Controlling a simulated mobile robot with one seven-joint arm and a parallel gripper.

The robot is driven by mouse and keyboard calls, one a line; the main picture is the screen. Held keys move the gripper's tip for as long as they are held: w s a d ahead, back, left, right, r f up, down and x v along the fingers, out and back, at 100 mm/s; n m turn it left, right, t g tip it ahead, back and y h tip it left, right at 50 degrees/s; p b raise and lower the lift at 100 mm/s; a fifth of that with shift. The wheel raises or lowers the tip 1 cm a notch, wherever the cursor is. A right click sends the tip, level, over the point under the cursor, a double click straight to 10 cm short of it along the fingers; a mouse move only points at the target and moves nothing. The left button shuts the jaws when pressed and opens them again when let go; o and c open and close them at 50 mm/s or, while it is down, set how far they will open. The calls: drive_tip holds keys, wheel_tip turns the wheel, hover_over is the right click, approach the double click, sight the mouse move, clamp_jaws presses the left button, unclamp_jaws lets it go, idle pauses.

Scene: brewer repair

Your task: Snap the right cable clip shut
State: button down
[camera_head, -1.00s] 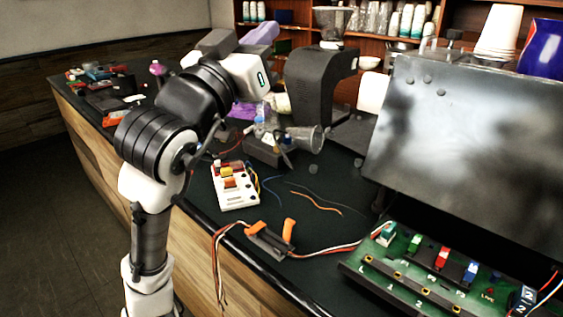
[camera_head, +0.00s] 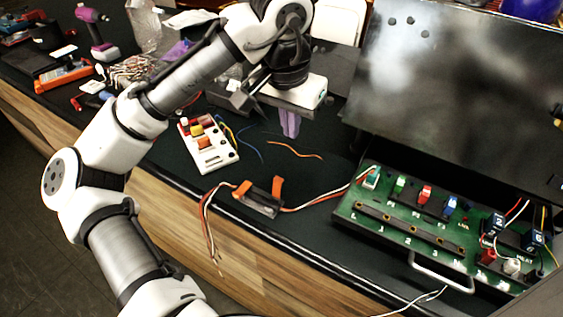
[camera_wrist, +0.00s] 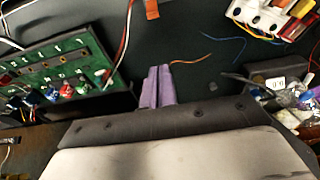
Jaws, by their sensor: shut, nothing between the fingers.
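A dark cable holder (camera_head: 262,203) lies on the counter near its front edge, with the wire bundle running along it. Its right cable clip (camera_head: 277,187) is an orange flap that stands up, open. Its left orange clip (camera_head: 242,189) sits lower and tilted over the wires. An orange clip piece (camera_wrist: 152,9) shows at the top edge of the wrist view; which one is hard to tell. My gripper (camera_head: 290,124) has purple fingers pointing down. It is shut and empty, above the counter behind the holder and apart from the right clip. The fingers also show in the wrist view (camera_wrist: 156,88).
A green circuit board (camera_head: 420,220) with coloured switches stands to the right, below a raised dark panel (camera_head: 450,100). A white block with coloured buttons (camera_head: 208,147) is to the left. An orange wire (camera_head: 295,151) lies behind the holder. Bare counter lies around the holder.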

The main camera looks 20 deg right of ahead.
sight(278, 187)
drive_tip(key=f, duration=0.3)
drive_tip(key=f+p, duration=0.1)
drive_tip(key=f, duration=0.2)
drive_tip(key=w+d+f, duration=0.1)
drive_tip(key=f, duration=0.2)
drive_tip(key=shift+d, duration=0.1)
drive_tip(key=shift+s+a+f+p, duration=0.15)
drive_tip(key=shift+a+f+p, duration=0.1)
drive_tip(key=shift+p, duration=0.35)
drive_tip(key=shift+s+a+r+p, duration=0.15)
drive_tip(key=shift+s+a+p, duration=0.35)
drive_tip(key=shift+s+a, duration=0.65)
drive_tip(key=shift+w+a, duration=0.1)
drive_tip(key=shift+w+h+b, duration=0.1)
drive_tip(key=shift+h+b, duration=0.2)
drive_tip(key=shift+b, duration=0.15)
